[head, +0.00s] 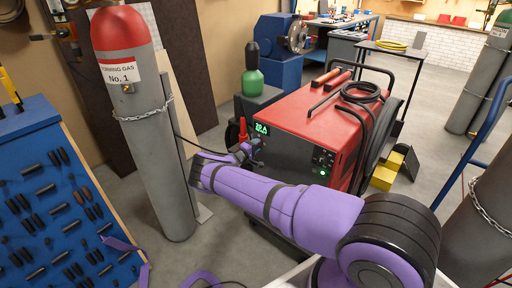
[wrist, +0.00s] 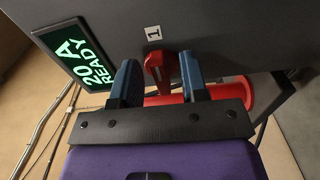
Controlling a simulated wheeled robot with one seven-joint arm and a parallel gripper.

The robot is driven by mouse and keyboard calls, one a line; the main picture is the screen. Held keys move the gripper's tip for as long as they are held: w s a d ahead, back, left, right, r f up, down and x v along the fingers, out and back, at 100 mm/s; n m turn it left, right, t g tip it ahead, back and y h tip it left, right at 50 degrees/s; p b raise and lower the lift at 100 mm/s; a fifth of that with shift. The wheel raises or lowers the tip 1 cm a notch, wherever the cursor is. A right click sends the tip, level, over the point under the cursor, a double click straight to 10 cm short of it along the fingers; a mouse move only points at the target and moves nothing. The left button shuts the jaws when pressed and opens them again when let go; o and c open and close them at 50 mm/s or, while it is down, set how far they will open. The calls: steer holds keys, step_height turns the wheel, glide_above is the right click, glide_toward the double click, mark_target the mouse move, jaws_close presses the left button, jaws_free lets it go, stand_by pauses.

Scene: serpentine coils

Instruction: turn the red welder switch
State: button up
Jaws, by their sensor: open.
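The red welder switch (wrist: 158,72) sits on the dark front panel of the red welder (head: 322,115), beside a small label reading "1". In the wrist view, my gripper (wrist: 159,74) is open, with one blue finger on each side of the switch. Small gaps show between the fingers and the switch; I cannot tell whether either touches. The green display (wrist: 81,50) reads "20 A READY"; it also shows in the head view (head: 262,129). In the head view my gripper (head: 250,147) is at the panel's left end, and the switch cannot be made out clearly there.
A red cylindrical part (wrist: 235,95) lies behind my gripper in the wrist view. A tall grey gas cylinder (head: 150,150) stands left of my arm, chained. A blue tool board (head: 50,200) is at far left. Black cables (head: 362,95) lie on the welder's top.

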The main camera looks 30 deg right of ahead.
steer(key=v, duration=1)
steer(key=shift+a, duration=0.4)
steer(key=shift+s, duration=0.15)
steer(key=s+d+r+m+g+y, duration=0.2)
steer(key=s+r+m+g, duration=0.1)
steer(key=r, duration=0.7)
steer(key=s+d+r+m+g+y, duration=0.2)
steer(key=r+m+g, duration=0.15)
steer(key=r, duration=0.55)
steer(key=s+a+r+m+y, duration=0.15)
steer(key=s+r+y, duration=0.25)
steer(key=s+r, duration=0.45)
steer(key=s+a+r+y, duration=0.25)
steer(key=s+r, duration=0.25)
steer(key=r, duration=0.7)
steer(key=s+a+r+n+t+y, duration=0.1)
steer(key=s+a+r+y, duration=0.25)
steer(key=s+r, duration=0.55)
steer(key=s+a+r+n+t+y, duration=0.1)
steer(key=s+a+r, duration=0.1)
steer(key=s, duration=0.6)
steer(key=s+a+r+n+t+y, duration=0.1)
steer(key=s+a+r+t, duration=0.1)
steer(key=s, duration=0.7)
steer(key=s+a+r+n+t+y, duration=0.1)
steer(key=s+a, duration=0.3)
steer(key=s, duration=0.4)
steer(key=shift+s+a+r, duration=0.25)
steer(key=shift+s+r, duration=0.05)
steer(key=shift+r, duration=0.6)
